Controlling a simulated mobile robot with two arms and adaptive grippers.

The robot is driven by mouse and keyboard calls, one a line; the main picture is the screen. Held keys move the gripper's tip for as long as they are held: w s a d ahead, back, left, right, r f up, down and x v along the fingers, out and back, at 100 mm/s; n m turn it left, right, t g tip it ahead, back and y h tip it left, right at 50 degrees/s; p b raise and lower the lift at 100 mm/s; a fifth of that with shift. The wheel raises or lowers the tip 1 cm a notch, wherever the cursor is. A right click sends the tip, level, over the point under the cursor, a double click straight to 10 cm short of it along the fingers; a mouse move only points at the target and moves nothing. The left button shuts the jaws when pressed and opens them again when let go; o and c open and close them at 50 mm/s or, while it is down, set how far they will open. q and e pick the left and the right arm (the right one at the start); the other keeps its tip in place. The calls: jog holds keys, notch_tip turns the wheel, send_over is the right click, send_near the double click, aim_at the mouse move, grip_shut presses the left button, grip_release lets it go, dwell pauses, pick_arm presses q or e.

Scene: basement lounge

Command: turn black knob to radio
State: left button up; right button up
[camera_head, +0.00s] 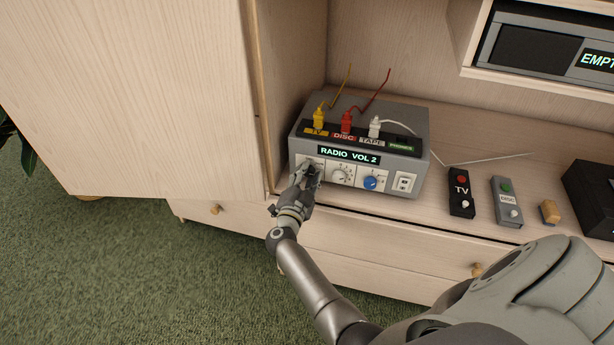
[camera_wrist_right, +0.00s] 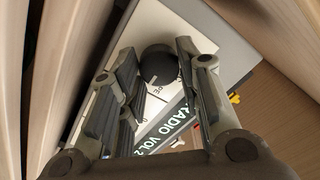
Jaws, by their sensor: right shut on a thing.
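The grey box (camera_head: 418,170) stands on the cabinet shelf, and its green-lit display (camera_head: 348,155) reads "RADIO VOL 2". The black knob (camera_wrist_right: 160,66) is on the box's pale front panel, between the fingers in the right wrist view. My right gripper (camera_head: 310,176) is at the left end of the front panel, shut on the black knob. In the head view the fingers mostly hide this knob. A white-grey knob (camera_head: 342,174) and a blue knob (camera_head: 371,182) sit to its right, clear of the gripper. My left gripper is not in view.
Yellow (camera_head: 319,119), red (camera_head: 348,122) and white (camera_head: 374,127) plugs stand on top of the box. A wooden cabinet door (camera_head: 140,90) is close on the left. A TV remote (camera_head: 461,195) and a DISC remote (camera_head: 506,203) lie to the right.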

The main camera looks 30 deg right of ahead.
dwell(0.3)
jog(key=o, duration=1)
